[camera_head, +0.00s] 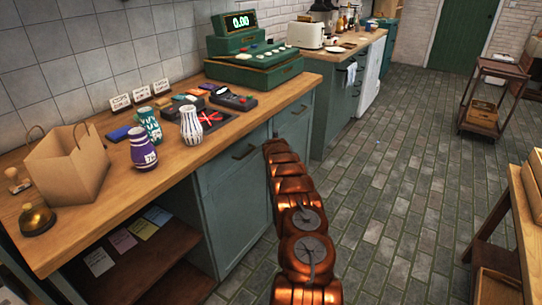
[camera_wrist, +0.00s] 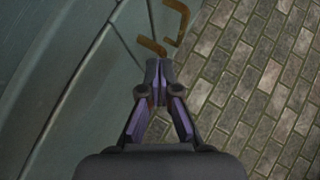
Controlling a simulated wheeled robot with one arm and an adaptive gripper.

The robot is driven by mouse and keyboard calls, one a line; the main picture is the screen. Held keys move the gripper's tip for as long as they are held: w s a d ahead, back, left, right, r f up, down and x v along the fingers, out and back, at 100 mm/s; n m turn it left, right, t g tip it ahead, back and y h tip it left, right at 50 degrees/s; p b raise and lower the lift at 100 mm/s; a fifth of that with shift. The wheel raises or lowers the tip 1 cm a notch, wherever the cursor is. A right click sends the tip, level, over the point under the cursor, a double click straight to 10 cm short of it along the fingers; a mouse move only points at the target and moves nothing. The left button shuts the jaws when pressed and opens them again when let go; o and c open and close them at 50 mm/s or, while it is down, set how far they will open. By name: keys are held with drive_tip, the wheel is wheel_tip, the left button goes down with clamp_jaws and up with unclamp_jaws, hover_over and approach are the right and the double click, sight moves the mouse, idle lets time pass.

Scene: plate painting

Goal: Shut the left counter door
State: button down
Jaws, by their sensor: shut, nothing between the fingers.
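The left counter door (camera_head: 236,205) is a green panel under the wooden counter, right of the open shelves. It looks about flush with the counter front, but I cannot tell if a small gap remains. A dark handle (camera_head: 243,152) shows near its top. My copper arm covers the area at its right edge, and my gripper is hidden in the head view. In the wrist view my gripper (camera_wrist: 159,70) is shut and empty. Its tips are just below a brass handle (camera_wrist: 152,46), beside a green panel (camera_wrist: 60,75). Contact is unclear.
A second green door (camera_head: 296,130) is right of my arm. The countertop (camera_head: 95,215) holds a paper bag (camera_head: 68,165), vases (camera_head: 144,152), a bell (camera_head: 37,218) and a green till (camera_head: 255,68). A wooden table (camera_head: 525,225) stands at right. The tiled floor between is clear.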

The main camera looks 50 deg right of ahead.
drive_tip(key=s+d+r, duration=0.1)
drive_tip(key=s+r, duration=0.5)
drive_tip(key=s, duration=0.1)
drive_tip(key=shift+s+r, duration=0.3)
idle(0.3)
drive_tip(key=s+a+r+m+g+y+p, duration=0.1)
drive_tip(key=s+a+r+m+p, duration=0.15)
drive_tip(key=a+r+m, duration=0.75)
drive_tip(key=s+a+r+g+y+p, duration=0.1)
drive_tip(key=s+a+r+g, duration=0.3)
drive_tip(key=a, duration=1.1)
drive_tip(key=s+a+r+m+t+y+p, duration=0.15)
drive_tip(key=a+r+m, duration=0.35)
drive_tip(key=a+r, duration=0.6)
drive_tip(key=s+a+r+m+g+y+p, duration=0.1)
drive_tip(key=s+a+m, duration=0.3)
drive_tip(key=s+a, duration=0.55)
drive_tip(key=s+a+r+m+g+y+p, duration=0.1)
drive_tip(key=s+a+m+y, duration=0.15)
drive_tip(key=s+a, duration=0.75)
drive_tip(key=s+a+m+g+p, duration=0.1)
drive_tip(key=s+a+m, duration=0.3)
drive_tip(key=s+a, duration=0.8)
drive_tip(key=shift+s+g, duration=0.35)
drive_tip(key=shift+g, duration=0.3)
